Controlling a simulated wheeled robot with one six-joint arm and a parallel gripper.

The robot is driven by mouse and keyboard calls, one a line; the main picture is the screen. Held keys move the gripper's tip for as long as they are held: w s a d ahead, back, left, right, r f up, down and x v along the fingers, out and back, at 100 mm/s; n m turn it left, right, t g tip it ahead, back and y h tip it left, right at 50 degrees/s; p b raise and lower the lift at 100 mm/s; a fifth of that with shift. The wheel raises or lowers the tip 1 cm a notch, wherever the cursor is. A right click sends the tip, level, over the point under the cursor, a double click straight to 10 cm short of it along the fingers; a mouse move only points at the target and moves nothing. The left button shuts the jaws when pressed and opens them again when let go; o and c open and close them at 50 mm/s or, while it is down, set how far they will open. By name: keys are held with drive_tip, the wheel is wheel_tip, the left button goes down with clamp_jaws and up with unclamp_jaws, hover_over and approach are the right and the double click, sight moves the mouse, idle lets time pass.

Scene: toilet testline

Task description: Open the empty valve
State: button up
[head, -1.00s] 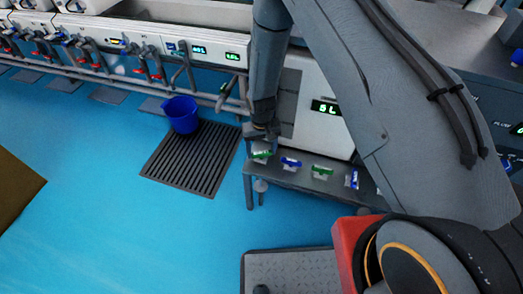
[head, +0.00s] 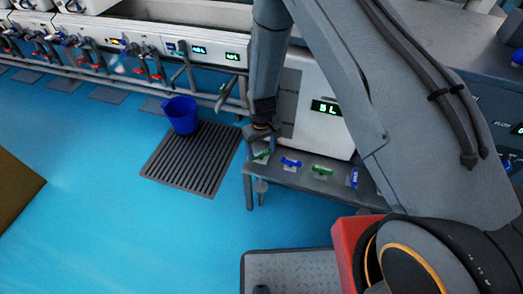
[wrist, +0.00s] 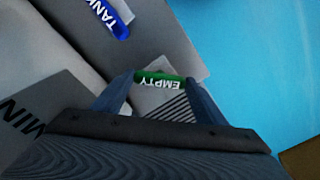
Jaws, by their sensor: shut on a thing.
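The empty valve has a green handle marked EMPTY (wrist: 160,78) in the wrist view. It also shows in the head view (head: 261,155), at the left end of a row of handles on a grey ledge (head: 275,176). My gripper (wrist: 161,86) has one finger at each end of the handle and is shut on it. In the head view my gripper (head: 260,138) points down at the ledge's left corner and partly hides the valve.
A blue handle marked TANK (wrist: 110,18) sits close beside the empty valve. More green (head: 322,170) and blue handles follow to the right. A blue bucket (head: 181,115) stands by a dark floor grate (head: 192,160). The blue floor in front is clear.

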drive_tip(key=o, duration=1.1)
drive_tip(key=shift+c, duration=0.2)
drive_tip(key=shift+r, duration=3.9)
drive_tip(key=shift+r, duration=0.2)
wheel_tip(320, 180, up, 8)
drive_tip(key=p, duration=0.2)
hover_over(262, 153)
drive_tip(key=s+d, duration=0.1)
drive_tip(key=d, duration=0.2)
drive_tip(key=s+d+r+m+p, duration=0.1)
drive_tip(key=s+d+r, duration=0.15)
drive_tip(key=r, duration=0.25)
drive_tip(key=s+d+r+m+p, duration=0.1)
drive_tip(key=s+d+r, duration=0.15)
drive_tip(key=r, duration=0.35)
drive_tip(key=s+d+r+m+p, duration=0.1)
drive_tip(key=s+d+r, duration=0.3)
drive_tip(key=s+r, duration=0.3)
drive_tip(key=s+d+r+m+p, duration=0.2)
drive_tip(key=s+d+r, duration=0.2)
drive_tip(key=s+r, duration=0.4)
drive_tip(key=shift+s+d, duration=0.35)
drive_tip(key=shift+s, duration=0.4)
